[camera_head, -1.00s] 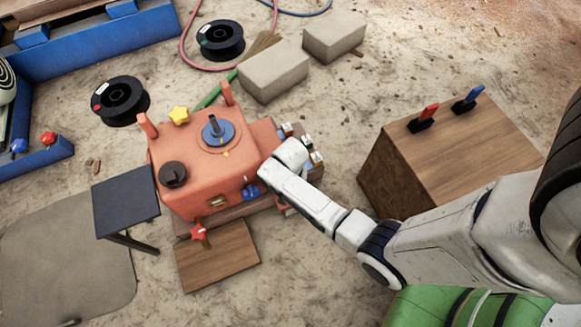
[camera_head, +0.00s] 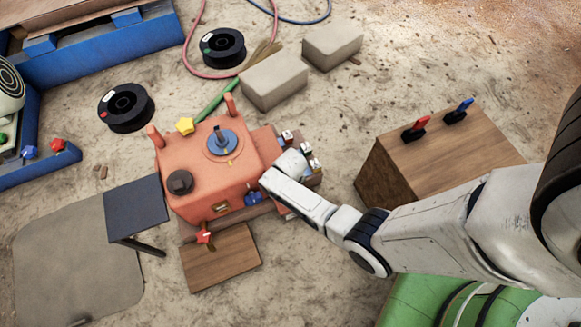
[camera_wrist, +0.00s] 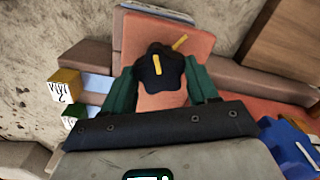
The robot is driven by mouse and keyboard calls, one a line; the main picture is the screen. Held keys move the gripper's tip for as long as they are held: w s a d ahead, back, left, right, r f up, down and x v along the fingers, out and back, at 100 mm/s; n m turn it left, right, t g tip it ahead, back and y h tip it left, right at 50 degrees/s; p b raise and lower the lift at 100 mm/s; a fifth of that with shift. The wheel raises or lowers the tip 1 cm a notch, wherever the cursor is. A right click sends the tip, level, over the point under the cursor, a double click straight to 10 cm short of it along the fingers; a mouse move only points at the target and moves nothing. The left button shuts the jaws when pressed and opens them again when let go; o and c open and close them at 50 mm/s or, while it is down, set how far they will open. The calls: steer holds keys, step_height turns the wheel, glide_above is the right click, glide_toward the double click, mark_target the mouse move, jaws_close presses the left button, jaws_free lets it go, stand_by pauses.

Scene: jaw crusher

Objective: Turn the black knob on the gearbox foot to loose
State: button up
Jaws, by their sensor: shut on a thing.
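The black lobed knob (camera_wrist: 150,80) sits on an orange foot (camera_wrist: 150,22) in the wrist view. A yellow line on the knob runs nearly upright in the picture; a second yellow line lies slanted at the upper right of the knob, so the two are not in line. My gripper (camera_wrist: 162,84) has its green fingers on both sides of the knob and is shut on it. In the head view the orange gearbox (camera_head: 205,160) stands at centre left; my wrist is at its right side and hides the foot knob and the fingers.
The gearbox also carries a dark knob (camera_head: 180,182), a yellow star knob (camera_head: 185,125), a red one (camera_head: 204,236) and a blue one (camera_head: 254,198). Concrete blocks (camera_head: 275,82) lie behind.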

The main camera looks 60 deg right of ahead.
steer(key=n+p, duration=0.1)
steer(key=n, duration=0.3)
steer(key=shift+n, duration=2.2)
steer(key=o, duration=1.1)
steer(key=shift+c, duration=0.2)
steer(key=shift+p, duration=0.3)
step_height(320, 180, up, 11)
steer(key=p, duration=0.6)
steer(key=shift+f, duration=0.1)
